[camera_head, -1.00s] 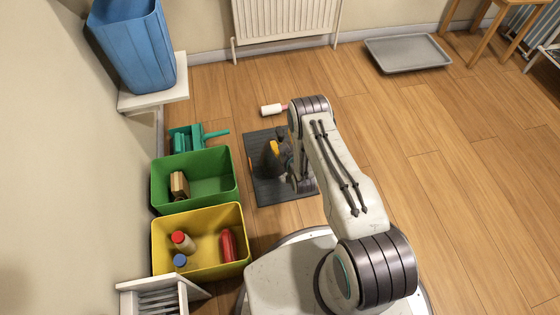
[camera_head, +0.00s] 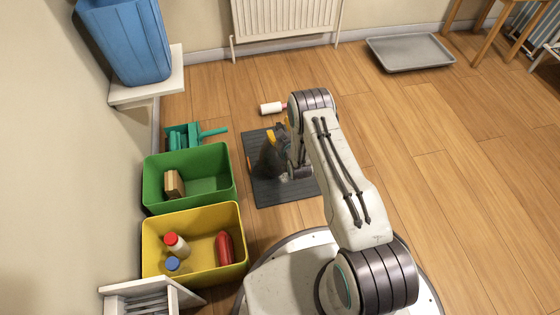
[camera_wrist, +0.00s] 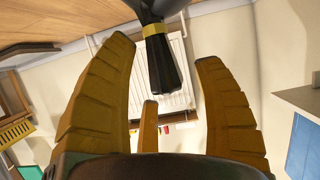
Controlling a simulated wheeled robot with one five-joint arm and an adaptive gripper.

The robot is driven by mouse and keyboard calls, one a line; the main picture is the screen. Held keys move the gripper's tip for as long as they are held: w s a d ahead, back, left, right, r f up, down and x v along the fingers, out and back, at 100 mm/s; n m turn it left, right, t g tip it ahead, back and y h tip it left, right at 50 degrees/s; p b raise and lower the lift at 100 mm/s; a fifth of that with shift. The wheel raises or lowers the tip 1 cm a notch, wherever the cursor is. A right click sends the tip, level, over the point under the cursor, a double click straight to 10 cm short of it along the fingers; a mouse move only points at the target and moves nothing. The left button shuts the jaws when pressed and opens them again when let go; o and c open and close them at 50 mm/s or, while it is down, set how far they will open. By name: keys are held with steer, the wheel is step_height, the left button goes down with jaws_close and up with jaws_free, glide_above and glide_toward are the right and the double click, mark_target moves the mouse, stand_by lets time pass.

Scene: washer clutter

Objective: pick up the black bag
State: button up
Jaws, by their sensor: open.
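The black bag (camera_head: 270,160) stands on a dark grey ribbed mat (camera_head: 285,193) on the floor, partly hidden behind my gripper and arm in the head view. In the wrist view its gathered black neck (camera_wrist: 164,72), with a yellow tie (camera_wrist: 155,30), hangs between my fingers, and its body runs off the top edge. My gripper (camera_wrist: 166,52) is open, with thick orange-yellow fingers spread on both sides of the neck and a further finger behind. I see gaps between the neck and the side fingers. Contact with the rear finger is unclear.
A green bin (camera_head: 215,185) with a wooden brush and a yellow bin (camera_head: 205,265) with bottles stand left of the mat. A teal dustpan (camera_head: 185,137), a white roller (camera_head: 271,108) and a grey tray (camera_head: 410,52) lie on the floor. The right floor is clear.

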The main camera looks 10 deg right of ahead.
steer(key=shift+w+f, duration=0.25)
steer(key=shift+w, duration=0.4)
steer(key=shift+o, duration=0.2)
jaws_close()
steer(key=shift+w+r, duration=0.1)
steer(key=shift+r, duration=0.1)
